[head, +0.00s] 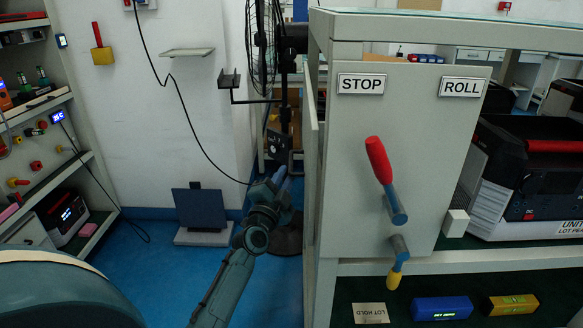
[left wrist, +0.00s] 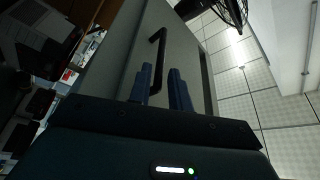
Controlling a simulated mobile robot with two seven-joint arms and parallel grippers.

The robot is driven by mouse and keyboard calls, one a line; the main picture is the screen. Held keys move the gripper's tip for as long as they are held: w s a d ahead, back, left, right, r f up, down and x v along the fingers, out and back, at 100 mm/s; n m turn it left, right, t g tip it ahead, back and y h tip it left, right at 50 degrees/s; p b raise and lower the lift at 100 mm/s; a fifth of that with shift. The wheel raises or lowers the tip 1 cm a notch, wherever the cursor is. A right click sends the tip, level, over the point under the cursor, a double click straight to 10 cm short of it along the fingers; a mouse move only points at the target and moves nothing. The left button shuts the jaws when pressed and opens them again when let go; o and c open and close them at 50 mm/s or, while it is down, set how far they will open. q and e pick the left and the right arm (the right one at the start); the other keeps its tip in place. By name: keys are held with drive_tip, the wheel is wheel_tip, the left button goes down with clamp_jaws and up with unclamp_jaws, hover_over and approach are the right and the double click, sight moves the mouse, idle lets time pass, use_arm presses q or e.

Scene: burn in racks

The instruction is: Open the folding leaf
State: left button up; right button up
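The folding leaf (head: 312,115) looks like a thin grey panel, seen nearly edge-on and hanging at the left side of the grey cart (head: 345,140). In the left wrist view a grey panel (left wrist: 135,50) fills the middle and carries a black bar handle (left wrist: 158,55). My left gripper (head: 280,180) is beside the cart's left side, partly lost in dark clutter. In the left wrist view its two blue fingers (left wrist: 160,80) stand apart, with the handle's lower end between them in the picture. Contact cannot be told. My right gripper is not in view.
The cart front has STOP (head: 361,83) and ROLL (head: 461,87) labels and a red-handled lever (head: 385,175). A black fan (head: 262,45) on a stand is behind my left gripper. Loaded shelves (head: 60,150) stand at the left.

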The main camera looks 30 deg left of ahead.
sight(291, 163)
use_arm(q)
drive_tip(key=shift+b+x, duration=0.45)
drive_tip(key=shift+x, duration=2.3)
drive_tip(key=shift+c, duration=0.3)
clamp_jaws()
